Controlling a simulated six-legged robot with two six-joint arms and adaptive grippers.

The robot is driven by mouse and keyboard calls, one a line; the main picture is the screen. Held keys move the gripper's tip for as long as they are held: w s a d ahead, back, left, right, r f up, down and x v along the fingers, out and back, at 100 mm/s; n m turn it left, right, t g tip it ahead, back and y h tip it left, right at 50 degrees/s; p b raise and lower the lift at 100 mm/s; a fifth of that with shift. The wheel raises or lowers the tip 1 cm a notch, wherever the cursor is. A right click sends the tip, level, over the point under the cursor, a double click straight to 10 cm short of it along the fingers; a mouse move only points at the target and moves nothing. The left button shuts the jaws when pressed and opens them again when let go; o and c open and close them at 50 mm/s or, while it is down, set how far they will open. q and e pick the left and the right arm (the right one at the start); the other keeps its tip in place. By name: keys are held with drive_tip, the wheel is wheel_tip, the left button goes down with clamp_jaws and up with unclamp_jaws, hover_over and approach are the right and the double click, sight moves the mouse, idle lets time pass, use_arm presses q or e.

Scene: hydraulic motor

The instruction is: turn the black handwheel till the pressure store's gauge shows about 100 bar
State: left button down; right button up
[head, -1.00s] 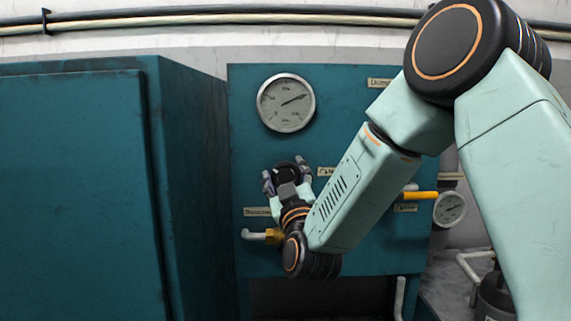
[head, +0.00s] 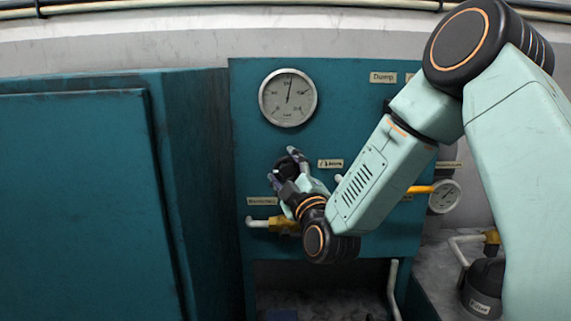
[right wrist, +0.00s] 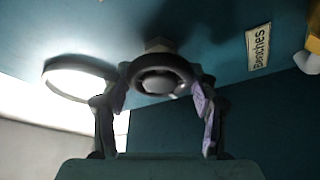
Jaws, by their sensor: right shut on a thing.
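The black handwheel (head: 289,166) sits on the teal panel below the large gauge. In the right wrist view the handwheel (right wrist: 157,75) is a dark ring around a round hub. My right gripper (head: 290,165) is shut on it, with a purple-padded finger at each side of the rim; the wrist view shows both fingers (right wrist: 160,98). The large round gauge (head: 288,97) has its needle almost straight up, slightly right of vertical; its figures are too small to read surely. A smaller gauge (head: 445,196) is at the right; its reading is unclear. My left gripper is out of view.
A teal cabinet (head: 75,200) stands at the left. A dark canister (head: 483,290) stands at lower right.

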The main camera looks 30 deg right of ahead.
idle(0.3)
drive_tip(key=o, duration=1.2)
drive_tip(key=shift+d, duration=0.1)
drive_tip(key=shift+s, duration=0.1)
drive_tip(key=v, duration=0.7)
drive_tip(key=shift+s+f, duration=0.1)
drive_tip(key=shift+s, duration=0.05)
